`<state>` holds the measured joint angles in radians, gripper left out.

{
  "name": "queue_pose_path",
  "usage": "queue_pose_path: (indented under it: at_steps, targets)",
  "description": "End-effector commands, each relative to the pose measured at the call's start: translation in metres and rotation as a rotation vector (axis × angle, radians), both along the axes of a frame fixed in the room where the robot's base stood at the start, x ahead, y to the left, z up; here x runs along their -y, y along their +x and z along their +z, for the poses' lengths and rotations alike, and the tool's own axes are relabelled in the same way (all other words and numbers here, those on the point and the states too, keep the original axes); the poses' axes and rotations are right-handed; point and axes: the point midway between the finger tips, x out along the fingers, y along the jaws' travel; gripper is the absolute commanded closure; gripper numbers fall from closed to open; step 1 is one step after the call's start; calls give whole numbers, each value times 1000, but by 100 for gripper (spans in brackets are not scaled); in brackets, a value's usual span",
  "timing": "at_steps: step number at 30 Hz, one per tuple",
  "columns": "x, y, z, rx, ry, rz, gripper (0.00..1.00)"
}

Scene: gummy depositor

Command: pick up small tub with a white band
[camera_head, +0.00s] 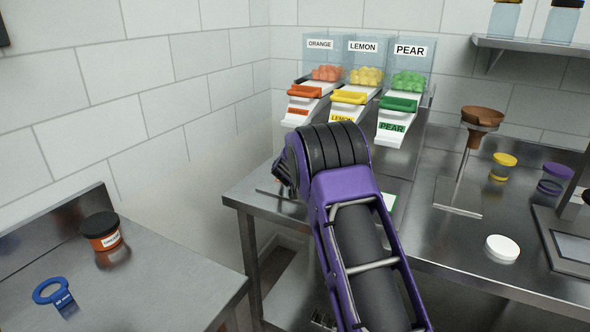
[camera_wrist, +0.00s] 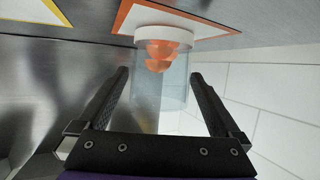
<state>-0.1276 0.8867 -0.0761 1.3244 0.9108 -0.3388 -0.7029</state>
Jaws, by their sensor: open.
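The small tub (camera_wrist: 147,90) is clear, with a white band (camera_wrist: 163,37) at one end and orange gummies showing inside. In the wrist view it stands on an orange-bordered card (camera_wrist: 122,22). My gripper (camera_wrist: 160,74) is open, with one finger on each side of the tub's outline. I see no clear contact between the fingers and the tub. How deep the tub sits between them is hard to tell. In the head view my purple arm hides the tub and most of the gripper.
Orange, lemon and pear dispensers (camera_head: 357,97) stand at the back of the steel bench. A funnel stand (camera_head: 482,118), yellow-lidded jar (camera_head: 503,165), purple-lidded jar (camera_head: 553,178) and white disc (camera_head: 502,248) are right. A dark-lidded jar (camera_head: 103,232) and blue ring tool (camera_head: 52,292) lie left.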

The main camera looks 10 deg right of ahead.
Motion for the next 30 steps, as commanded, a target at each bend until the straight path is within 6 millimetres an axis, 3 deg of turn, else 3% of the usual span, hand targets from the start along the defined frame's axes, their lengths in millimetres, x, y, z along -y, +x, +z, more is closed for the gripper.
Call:
queue_pose_path:
  at_steps: [2, 15, 16, 17, 25, 30]
  targets:
    - [0, 0, 0, 0, 0, 0, 0]
    - [0, 0, 0, 0, 0, 0, 76]
    - [0, 0, 0, 1, 0, 0, 76]
    - [0, 0, 0, 1, 0, 0, 85]
    - [-2, -2, 4, 1, 0, 0, 85]
    - [-3, -4, 23, 3, 0, -1, 85]
